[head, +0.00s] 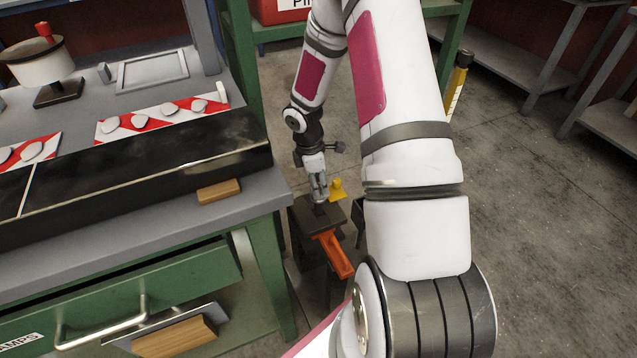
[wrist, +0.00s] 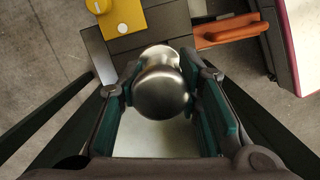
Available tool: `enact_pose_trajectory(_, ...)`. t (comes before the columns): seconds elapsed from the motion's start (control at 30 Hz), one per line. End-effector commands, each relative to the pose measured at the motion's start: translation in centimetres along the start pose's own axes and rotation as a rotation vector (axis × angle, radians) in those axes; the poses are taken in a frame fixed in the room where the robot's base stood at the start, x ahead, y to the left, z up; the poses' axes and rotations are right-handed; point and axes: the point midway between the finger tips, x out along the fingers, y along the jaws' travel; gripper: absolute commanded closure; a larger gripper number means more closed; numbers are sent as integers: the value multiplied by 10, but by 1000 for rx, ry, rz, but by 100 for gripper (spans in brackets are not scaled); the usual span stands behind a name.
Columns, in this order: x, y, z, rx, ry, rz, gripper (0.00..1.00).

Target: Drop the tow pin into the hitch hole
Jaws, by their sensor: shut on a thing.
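The tow pin (wrist: 163,88) shows in the wrist view as a shiny metal piece with a round knob. My gripper (wrist: 158,82) is shut on it, with teal pads on its left and right sides. In the head view my gripper (head: 319,192) points down over a small dark stand (head: 304,214) beside the workbench. An orange bar (head: 334,254) reaches from the stand toward the front; it also shows in the wrist view (wrist: 231,30). The hitch hole and the pin's lower end are hidden, so I cannot tell whether the pin is in the hole.
A yellow piece (head: 338,188) stands right beside my gripper; it also shows in the wrist view (wrist: 122,16). The grey-topped workbench (head: 130,262) with green drawers is close on the left. A wooden block (head: 218,190) lies near its edge. Floor is open on the right.

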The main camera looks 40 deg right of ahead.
Motion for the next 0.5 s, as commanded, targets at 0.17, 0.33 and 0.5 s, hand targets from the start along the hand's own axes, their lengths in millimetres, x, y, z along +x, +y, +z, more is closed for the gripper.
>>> enact_pose_trajectory(0.17,4,1,-1,0,0,2,100)
enact_pose_trajectory(0.33,7,1,-1,0,0,2,100)
enact_pose_trajectory(0.5,10,1,-2,0,0,2,100)
